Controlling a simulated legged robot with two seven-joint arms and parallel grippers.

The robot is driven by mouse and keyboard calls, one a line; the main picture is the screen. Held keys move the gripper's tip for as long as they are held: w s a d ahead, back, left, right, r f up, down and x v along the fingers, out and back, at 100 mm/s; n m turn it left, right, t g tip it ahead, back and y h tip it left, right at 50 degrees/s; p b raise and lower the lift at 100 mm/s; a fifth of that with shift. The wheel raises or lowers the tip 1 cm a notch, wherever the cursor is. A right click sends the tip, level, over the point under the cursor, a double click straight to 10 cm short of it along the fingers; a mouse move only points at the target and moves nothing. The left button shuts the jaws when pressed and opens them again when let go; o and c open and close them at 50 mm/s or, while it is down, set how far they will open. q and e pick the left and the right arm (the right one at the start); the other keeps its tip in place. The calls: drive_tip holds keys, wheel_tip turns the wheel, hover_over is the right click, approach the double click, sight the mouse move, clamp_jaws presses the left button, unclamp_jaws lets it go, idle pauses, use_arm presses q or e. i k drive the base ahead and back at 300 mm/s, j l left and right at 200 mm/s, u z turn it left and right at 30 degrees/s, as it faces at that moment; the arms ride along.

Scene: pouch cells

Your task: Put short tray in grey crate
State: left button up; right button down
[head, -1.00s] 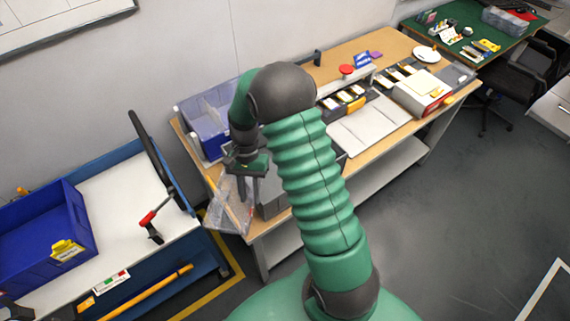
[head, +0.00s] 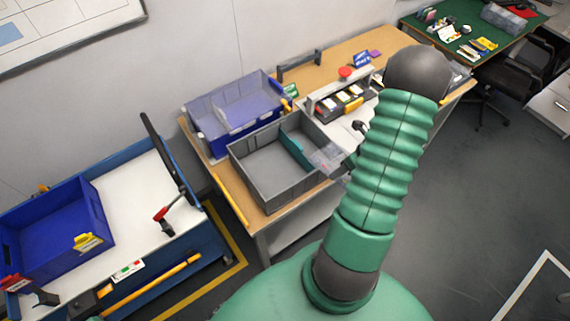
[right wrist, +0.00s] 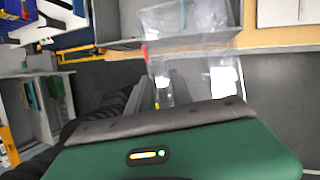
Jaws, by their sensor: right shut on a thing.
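The short tray (head: 326,159) is a clear, see-through piece by the right wall of the grey crate in the head view. It also shows in the right wrist view (right wrist: 190,22), stretching out from the fingers. My right gripper (head: 347,166) is shut on it, largely hidden behind my green arm. The grey crate (head: 240,168) is open-topped and stands at the bench's front left. A teal upright piece (head: 295,147) is inside it towards the right; the left part looks empty. I cannot tell whether the tray touches the crate wall. My left gripper is out of view.
A blue crate with translucent trays (head: 235,105) stands right behind the grey crate. A small rack (head: 345,98) with dark bins is at the back right. A cart with a blue bin (head: 55,235) and a red-handled tool (head: 165,212) is at the left.

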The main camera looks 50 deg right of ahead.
sight(273, 173)
drive_tip(key=i+j, duration=0.2)
drive_tip(key=i, duration=0.3)
drive_tip(key=i+j, duration=0.25)
drive_tip(key=i, duration=0.2)
